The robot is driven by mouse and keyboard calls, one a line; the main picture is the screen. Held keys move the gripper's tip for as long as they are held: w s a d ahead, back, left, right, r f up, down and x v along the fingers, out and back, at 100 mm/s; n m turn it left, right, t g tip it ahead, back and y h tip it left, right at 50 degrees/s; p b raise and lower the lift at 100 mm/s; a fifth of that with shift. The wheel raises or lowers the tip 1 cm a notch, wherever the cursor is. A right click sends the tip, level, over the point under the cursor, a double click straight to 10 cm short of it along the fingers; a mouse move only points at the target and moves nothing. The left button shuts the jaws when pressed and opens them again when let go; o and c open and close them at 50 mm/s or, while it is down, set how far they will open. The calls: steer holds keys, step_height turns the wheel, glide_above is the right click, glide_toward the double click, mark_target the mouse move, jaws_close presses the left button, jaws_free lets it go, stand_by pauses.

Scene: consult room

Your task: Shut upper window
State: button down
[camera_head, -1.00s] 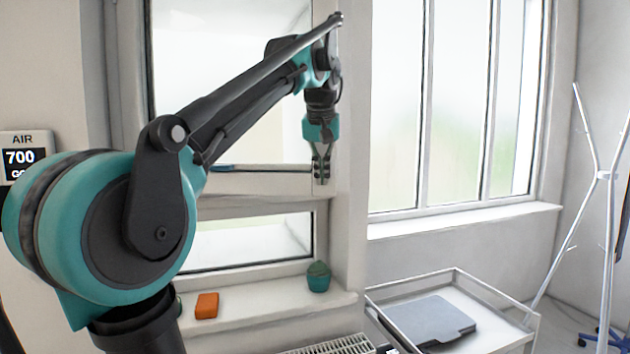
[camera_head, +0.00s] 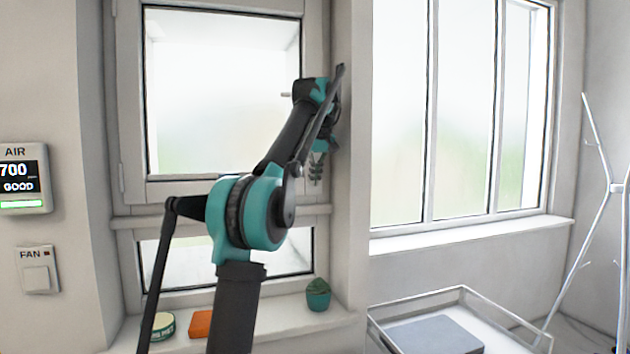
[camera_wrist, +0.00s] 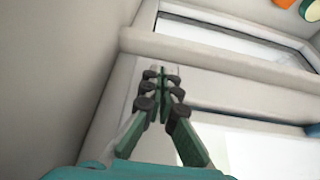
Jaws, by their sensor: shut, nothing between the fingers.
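The upper window (camera_head: 222,178) is a white-framed sash above a crossbar, with a hinge at its left edge. A small handle (camera_head: 286,95) shows at its right side, next to my arm. The sash looks flush or nearly flush with its frame; my arm covers part of its right edge, so I cannot tell whether a thin gap is there. My gripper (camera_head: 316,172) is shut and empty, pointing down by the lower right corner of the upper window. In the wrist view my gripper (camera_wrist: 160,75) has its fingertips together in front of the white frame; contact is unclear.
The lower window (camera_head: 190,262) is below the crossbar (camera_head: 135,221). The sill (camera_head: 280,318) holds a green-topped pot (camera_head: 318,294), an orange block (camera_head: 201,323) and a round tin (camera_head: 163,326). A trolley (camera_head: 465,292) and coat stand (camera_head: 617,188) are at right.

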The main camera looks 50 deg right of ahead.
steer(key=shift+w+d+r, duration=0.15)
steer(key=shift+w+d, duration=0.5)
steer(key=shift+w, duration=0.35)
steer(key=shift+r, duration=0.1)
steer(key=s+a+r, duration=0.2)
steer(key=s+a, duration=0.5)
steer(key=s, duration=0.5)
steer(key=shift+a+r, duration=0.25)
